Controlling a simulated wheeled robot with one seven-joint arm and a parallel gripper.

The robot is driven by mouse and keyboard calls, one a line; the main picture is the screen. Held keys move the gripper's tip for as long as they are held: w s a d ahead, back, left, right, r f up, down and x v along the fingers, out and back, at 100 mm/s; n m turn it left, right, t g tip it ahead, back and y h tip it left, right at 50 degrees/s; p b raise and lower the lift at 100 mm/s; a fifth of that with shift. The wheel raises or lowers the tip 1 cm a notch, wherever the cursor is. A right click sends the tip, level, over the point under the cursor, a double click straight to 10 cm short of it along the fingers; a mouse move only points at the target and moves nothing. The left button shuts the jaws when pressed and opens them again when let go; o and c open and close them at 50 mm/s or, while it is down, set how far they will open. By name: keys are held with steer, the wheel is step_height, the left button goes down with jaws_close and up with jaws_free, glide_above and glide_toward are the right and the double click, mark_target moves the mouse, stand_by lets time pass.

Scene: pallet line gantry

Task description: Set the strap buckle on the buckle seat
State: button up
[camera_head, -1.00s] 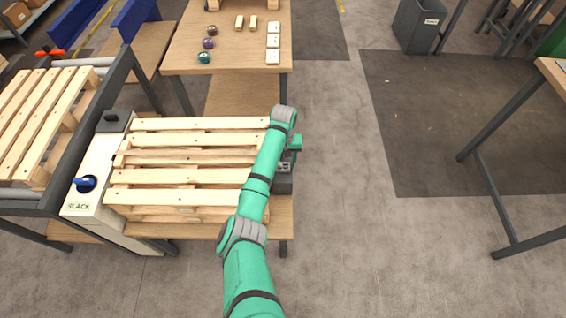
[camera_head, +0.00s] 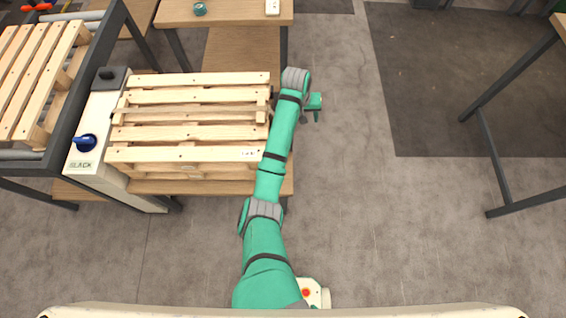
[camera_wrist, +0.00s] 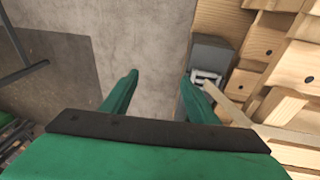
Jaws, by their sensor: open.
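In the wrist view, a pale, frame-shaped piece (camera_wrist: 208,76) that looks like the strap buckle lies against a grey block (camera_wrist: 212,52) at the pallet's edge. A narrow tan strip (camera_wrist: 232,108) runs from it toward the pallet wood. I cannot tell whether the grey block is the buckle seat. My gripper (camera_wrist: 158,78) is open with nothing between its fingers; bare floor shows through the gap. The buckle is just right of the right finger, which partly overlaps the grey block. In the head view my gripper (camera_head: 316,104) is beside the pallet's right edge; buckle and block are hidden there.
The slatted pallet (camera_head: 190,134) lies on a wooden bench, left of my arm. A white panel marked SLACK (camera_head: 93,125) carries a blue knob (camera_head: 85,142). Another pallet (camera_head: 38,75) is at far left. A table (camera_head: 225,12) stands behind. Floor right of my gripper is free.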

steer(key=s+d+f+t+h, duration=0.2)
steer(key=s+d+f, duration=0.3)
steer(key=d, duration=0.2)
steer(key=s+d+f+n+t, duration=0.1)
steer(key=s+t, duration=0.2)
steer(key=s, duration=0.4)
steer(key=s+f+n+t, duration=0.1)
steer(key=s+f+t, duration=0.1)
steer(key=s, duration=0.5)
steer(key=s+a+r+t+y, duration=0.1)
steer(key=s+a+r+t, duration=0.1)
steer(key=s+a+r, duration=0.3)
steer(key=s+a+r+m+t+y, duration=0.1)
steer(key=s+a+r, duration=0.4)
steer(key=s+r, duration=0.5)
steer(key=s+a+r+t+y, duration=0.2)
steer(key=s+a+r, duration=0.4)
steer(key=s, duration=0.5)
step_height(320, 180, up, 2)
steer(key=shift+s+r+m+t, duration=0.2)
steer(key=shift+s+m+t, duration=0.1)
steer(key=shift+t, duration=0.5)
